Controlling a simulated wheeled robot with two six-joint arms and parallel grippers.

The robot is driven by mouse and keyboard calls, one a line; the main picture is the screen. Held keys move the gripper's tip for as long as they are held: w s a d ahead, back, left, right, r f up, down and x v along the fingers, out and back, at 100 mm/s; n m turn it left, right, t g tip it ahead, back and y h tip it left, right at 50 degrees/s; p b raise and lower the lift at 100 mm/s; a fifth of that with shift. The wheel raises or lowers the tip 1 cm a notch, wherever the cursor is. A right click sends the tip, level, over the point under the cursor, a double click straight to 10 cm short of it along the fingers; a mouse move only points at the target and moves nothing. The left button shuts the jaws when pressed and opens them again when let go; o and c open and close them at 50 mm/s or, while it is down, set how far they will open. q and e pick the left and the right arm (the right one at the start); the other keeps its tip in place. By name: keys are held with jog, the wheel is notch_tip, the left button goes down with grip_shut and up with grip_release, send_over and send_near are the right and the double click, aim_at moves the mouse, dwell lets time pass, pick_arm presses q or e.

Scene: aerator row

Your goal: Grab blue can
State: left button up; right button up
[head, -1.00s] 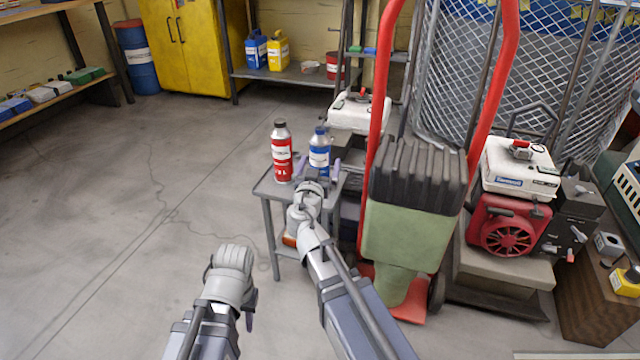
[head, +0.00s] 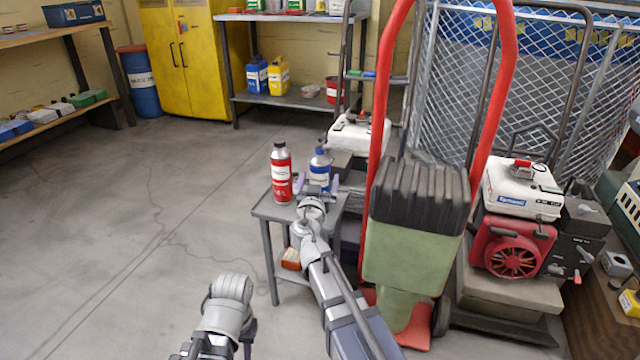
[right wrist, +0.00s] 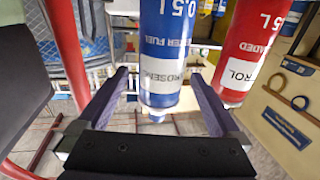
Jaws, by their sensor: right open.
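The blue can (head: 320,172) stands upright on a small grey cart (head: 268,212), just right of a red can (head: 281,175). My right gripper (head: 319,189) is open at the near side of the blue can. In the right wrist view the blue can (right wrist: 168,55) shows between the spread fingers of the gripper (right wrist: 161,75); I cannot tell whether either finger touches it. The red can (right wrist: 250,50) is beside it, outside the fingers. My left arm's end is low in the head view, and its jaws are mostly hidden.
A red hand truck (head: 378,120) with a green and black load stands close right of the cart. A red and white engine (head: 515,220) is further right. A yellow cabinet (head: 180,60) and a shelf (head: 300,100) stand behind. The floor (head: 120,230) at left is clear.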

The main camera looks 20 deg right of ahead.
aim_at(320, 147)
jog(key=x, duration=0.4)
jog(key=shift+a, duration=0.15)
jog(key=shift+c, duration=0.2)
jog(key=c, duration=1.4)
jog(key=shift+r, duration=0.15)
notch_tip(320, 147, up, 10)
jog(key=p, duration=1)
jog(key=shift+f, duration=0.2)
